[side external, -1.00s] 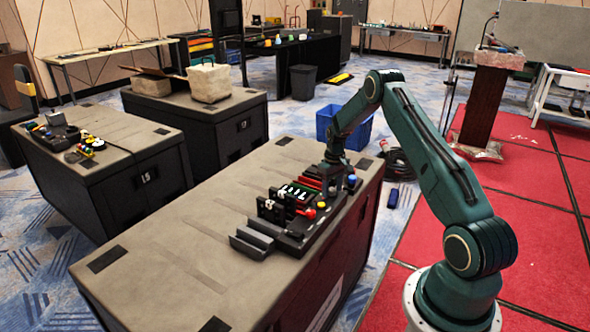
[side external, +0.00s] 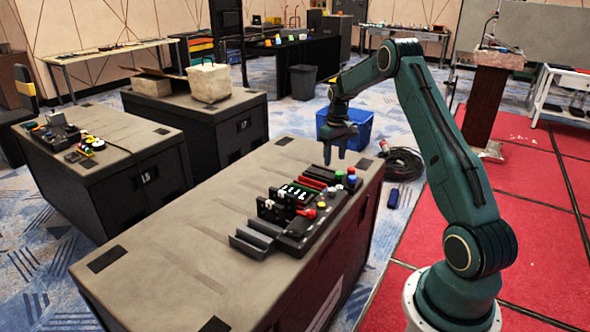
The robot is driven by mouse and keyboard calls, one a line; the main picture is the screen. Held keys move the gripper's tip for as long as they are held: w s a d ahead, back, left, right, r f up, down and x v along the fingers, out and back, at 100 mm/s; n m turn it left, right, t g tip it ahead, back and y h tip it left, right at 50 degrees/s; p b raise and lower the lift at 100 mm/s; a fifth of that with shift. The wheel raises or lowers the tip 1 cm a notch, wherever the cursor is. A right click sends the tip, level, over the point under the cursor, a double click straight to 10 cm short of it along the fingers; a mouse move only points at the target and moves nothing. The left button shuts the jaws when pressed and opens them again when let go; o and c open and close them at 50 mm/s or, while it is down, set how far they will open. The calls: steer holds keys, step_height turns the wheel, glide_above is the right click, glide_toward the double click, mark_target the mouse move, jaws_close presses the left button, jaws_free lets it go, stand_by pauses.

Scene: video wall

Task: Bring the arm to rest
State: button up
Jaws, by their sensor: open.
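My gripper (side external: 334,161) hangs at the end of my dark green arm, fingers pointing down, open and empty. It is above the far right part of the near case top, behind and above the control panel (side external: 296,217) in the picture, and apart from it. The panel has red, green, white and blue knobs, a red handle and black blocks, and it sits near the right edge of the near case (side external: 170,240).
Two more black cases stand at left, one with small parts (side external: 75,140), the other with a pale block (side external: 209,83). A blue bin (side external: 358,128) and coiled cable (side external: 402,163) are on the floor behind my gripper. The near case's left top is bare.

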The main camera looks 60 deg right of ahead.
steer(key=shift+r, duration=0.5)
steer(key=shift+a+r, duration=0.1)
steer(key=s+a+r+n+t+h, duration=0.1)
steer(key=s+a+r, duration=0.1)
steer(key=a+r, duration=0.8)
steer(key=s+a+r+n+t, duration=0.1)
steer(key=s+a+r, duration=0.1)
steer(key=a+r, duration=0.8)
steer(key=s+a+n+t+y, duration=0.1)
steer(key=s+a+t, duration=0.2)
steer(key=s+a, duration=1.4)
steer(key=shift+s+a+n+t, duration=0.15)
steer(key=shift+s+n+t, duration=0.2)
steer(key=shift+s, duration=1.5)
steer(key=shift+r, duration=0.1)
